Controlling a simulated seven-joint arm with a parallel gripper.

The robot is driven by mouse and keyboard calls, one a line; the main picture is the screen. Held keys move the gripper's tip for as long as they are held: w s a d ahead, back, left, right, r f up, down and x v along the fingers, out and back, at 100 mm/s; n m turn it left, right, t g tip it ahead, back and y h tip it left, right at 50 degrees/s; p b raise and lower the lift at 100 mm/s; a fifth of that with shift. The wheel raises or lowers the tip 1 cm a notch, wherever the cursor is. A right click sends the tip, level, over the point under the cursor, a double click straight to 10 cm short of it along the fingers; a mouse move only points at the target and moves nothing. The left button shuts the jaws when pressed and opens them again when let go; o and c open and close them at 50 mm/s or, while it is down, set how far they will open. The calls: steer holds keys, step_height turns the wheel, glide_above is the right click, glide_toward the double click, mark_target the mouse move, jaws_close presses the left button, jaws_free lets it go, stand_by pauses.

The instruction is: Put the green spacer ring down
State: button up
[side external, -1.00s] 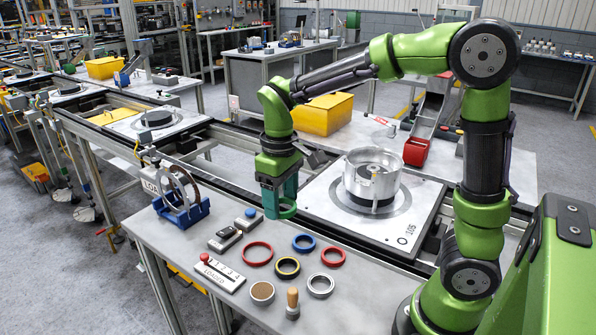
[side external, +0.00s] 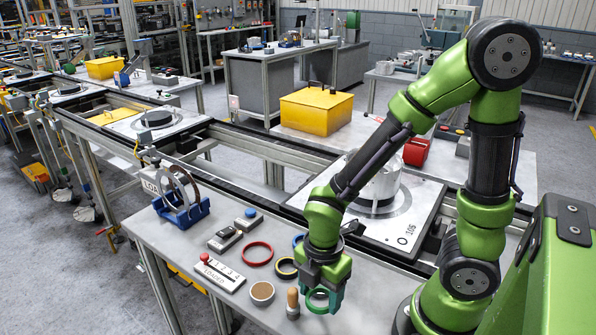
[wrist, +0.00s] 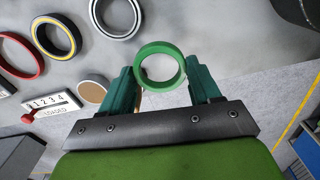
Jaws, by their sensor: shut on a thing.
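The green spacer ring (side external: 318,309) is between the fingers of my gripper (side external: 322,291), low at the front edge of the near table (side external: 185,255). In the wrist view the green ring (wrist: 160,86) sits between the two teal fingertips of my gripper (wrist: 163,78), which are shut on it. Its open hole faces the camera. I cannot tell whether the ring touches the table. A silver ring (wrist: 115,14) lies apart from it in the wrist view; my gripper hides it in the side view.
A wooden-handled tool (side external: 292,302) stands close left of my gripper. A cork-topped disc (side external: 262,291), a black-yellow ring (side external: 286,268), a red ring (side external: 257,253) and a numbered plate (side external: 220,276) lie further left. The pallet (side external: 415,232) with a metal housing is behind.

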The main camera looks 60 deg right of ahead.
steer(key=shift+f, duration=2)
steer(key=shift+f, duration=0.15)
steer(key=o, duration=1)
step_height(320, 180, up, 12)
step_height(320, 180, up, 6)
steer(key=m+t+y, duration=0.1)
steer(key=m+t, duration=0.3)
steer(key=m, duration=0.6)
glide_above(320, 306)
steer(key=shift+w+a+r, duration=0.1)
steer(key=shift+w+r, duration=0.1)
steer(key=shift+w, duration=0.05)
steer(key=shift+o, duration=0.5)
step_height(320, 306, up, 6)
steer(key=d+m+t+y, duration=0.1)
steer(key=d+m+t, duration=0.1)
steer(key=m, duration=0.9)
steer(key=shift+t, duration=0.6)
